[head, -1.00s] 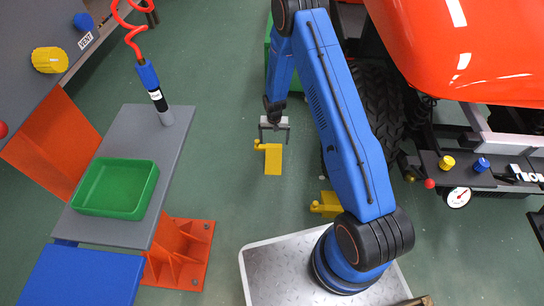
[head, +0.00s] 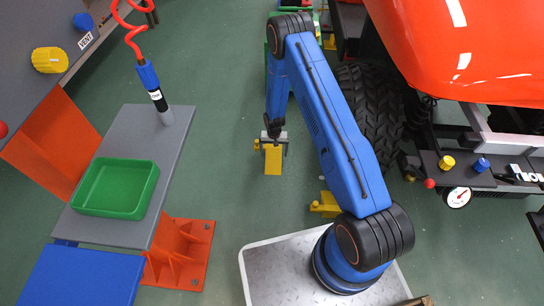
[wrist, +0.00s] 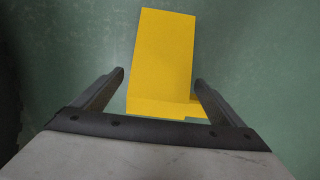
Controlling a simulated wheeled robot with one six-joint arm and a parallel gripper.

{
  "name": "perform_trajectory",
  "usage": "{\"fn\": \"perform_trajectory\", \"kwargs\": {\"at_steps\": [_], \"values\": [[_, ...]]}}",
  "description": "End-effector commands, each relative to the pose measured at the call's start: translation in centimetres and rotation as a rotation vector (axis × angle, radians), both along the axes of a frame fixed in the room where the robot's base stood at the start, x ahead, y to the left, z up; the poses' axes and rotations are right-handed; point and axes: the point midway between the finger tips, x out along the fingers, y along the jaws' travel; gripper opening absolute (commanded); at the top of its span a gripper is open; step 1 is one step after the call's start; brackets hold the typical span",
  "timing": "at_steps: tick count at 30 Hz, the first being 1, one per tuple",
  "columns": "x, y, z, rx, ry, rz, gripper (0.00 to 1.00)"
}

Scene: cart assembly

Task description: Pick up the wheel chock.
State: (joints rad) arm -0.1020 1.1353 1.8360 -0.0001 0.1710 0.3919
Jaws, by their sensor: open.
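A yellow wheel chock (head: 273,163) lies on the green floor left of the vehicle's big tyre. My gripper (head: 273,143) is at its far end in the head view, open and empty. In the wrist view the chock (wrist: 163,50) lies ahead, with its near end between the two dark fingers of my gripper (wrist: 160,78). A gap shows at the left finger; the right finger is very close to the chock's side, and I cannot tell whether it touches.
Another yellow chock (head: 324,206) is near my base. The tyre (head: 371,115) and red vehicle (head: 470,50) stand at the right. A grey bench (head: 150,125) with a green tray (head: 117,188) stands left. The floor between bench and chock is clear.

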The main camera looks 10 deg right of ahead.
Motion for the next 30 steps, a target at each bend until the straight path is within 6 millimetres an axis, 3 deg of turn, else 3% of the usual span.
{"fn": "perform_trajectory", "kwargs": {"at_steps": [4,12,20,30], "values": [[0.0,0.0,-1.8,0.0,0.0,0.0,0.92],[0.0,0.0,-2.1,0.0,-0.001,0.0,0.92],[0.0,0.0,-2.1,0.0,-0.001,0.0,0.3],[0.1,0.0,-1.5,0.0,-0.002,0.0,0.28]]}}
